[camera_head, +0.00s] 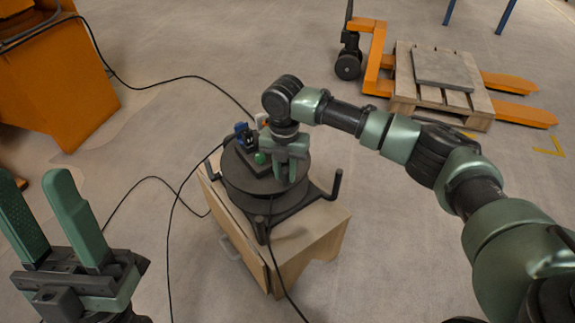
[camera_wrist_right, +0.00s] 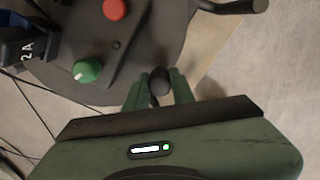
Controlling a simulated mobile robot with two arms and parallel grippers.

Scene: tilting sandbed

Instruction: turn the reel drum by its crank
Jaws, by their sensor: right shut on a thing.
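The reel drum (camera_head: 240,185) is a dark round drum on a black frame with upright posts, on top of a wooden cabinet. It also shows in the right wrist view (camera_wrist_right: 185,30). My right gripper (camera_head: 290,172) reaches down over the drum's right part. In the right wrist view its green fingers are shut on a dark round knob, the crank handle (camera_wrist_right: 159,80), seen end-on. Most of the crank is hidden. My left gripper (camera_head: 32,185) is open and empty at the lower left, away from the drum.
On the drum's top are a green knob (camera_wrist_right: 87,70), a red button (camera_wrist_right: 115,9) and a blue plug (camera_wrist_right: 15,45). Black cables run from the drum across the floor. The wooden cabinet (camera_head: 310,240) stands on open floor. An orange pallet jack (camera_head: 376,60) stands behind right.

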